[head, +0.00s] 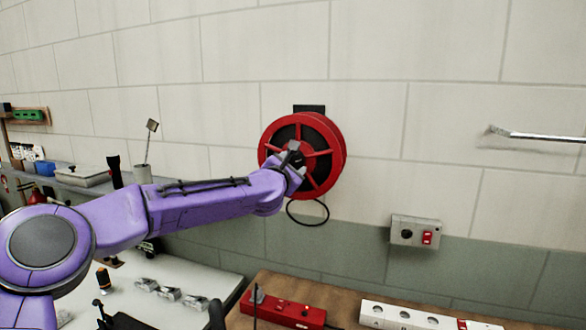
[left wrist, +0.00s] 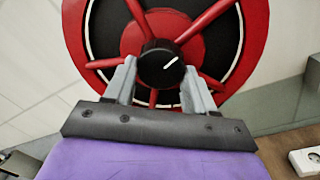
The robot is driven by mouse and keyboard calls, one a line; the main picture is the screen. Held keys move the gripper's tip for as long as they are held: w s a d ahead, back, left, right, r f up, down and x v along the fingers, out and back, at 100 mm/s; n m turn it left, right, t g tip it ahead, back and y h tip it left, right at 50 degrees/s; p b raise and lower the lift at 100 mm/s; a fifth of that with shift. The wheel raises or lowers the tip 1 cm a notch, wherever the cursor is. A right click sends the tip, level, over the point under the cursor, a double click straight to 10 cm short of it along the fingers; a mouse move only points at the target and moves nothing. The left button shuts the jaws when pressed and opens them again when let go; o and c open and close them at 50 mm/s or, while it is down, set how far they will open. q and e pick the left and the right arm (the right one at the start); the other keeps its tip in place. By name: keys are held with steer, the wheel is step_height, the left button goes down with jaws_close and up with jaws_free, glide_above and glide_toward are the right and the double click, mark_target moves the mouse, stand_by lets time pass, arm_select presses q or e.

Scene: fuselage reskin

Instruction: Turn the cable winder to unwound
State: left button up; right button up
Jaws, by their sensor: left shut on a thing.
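The red cable winder (head: 336,150) is mounted on the tiled wall, with red spokes over a dark drum. A thin dark cable loop (head: 308,226) hangs below it. My left gripper (head: 296,160) is at the front of the winder. In the left wrist view the winder (left wrist: 75,35) fills the top. Its black round knob (left wrist: 160,65) has a white mark pointing to the upper right. My left gripper's grey fingers (left wrist: 161,82) are shut on the knob, one on each side. In the head view my gripper and wrist hide the knob. My right gripper is not in view.
A grey switch box (head: 416,232) with a red switch is on the wall at lower right. A red power strip (head: 283,309) and a white one (head: 410,316) lie on the brown bench below. A shelf (head: 75,180) with several items is at left.

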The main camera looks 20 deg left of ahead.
arm_select(q)
steer(key=m, duration=0.4)
steer(key=shift+a+m, duration=0.1)
steer(key=shift+m, duration=0.3)
steer(key=m, duration=0.5)
steer(key=shift+r+m+t+h, duration=0.15)
steer(key=shift+m+t+h, duration=0.15)
steer(key=shift+h, duration=0.1)
steer(key=m, duration=0.5)
steer(key=shift+r+m+h, duration=0.1)
steer(key=shift+m+h, duration=0.2)
steer(key=shift+m, duration=0.1)
steer(key=m, duration=0.5)
steer(key=shift+r+m, duration=0.1)
steer(key=shift+m, duration=0.3)
steer(key=m, duration=0.4)
steer(key=shift+m+h, duration=0.3)
steer(key=shift+m, duration=0.1)
steer(key=m, duration=0.4)
steer(key=shift+r+m+g, duration=0.1)
steer(key=shift+m+g, duration=0.2)
steer(key=shift+g, duration=0.1)
steer(key=m, duration=0.5)
steer(key=shift+d, duration=0.2)
steer(key=shift+d+m, duration=0.1)
steer(key=shift+m, duration=2.1)
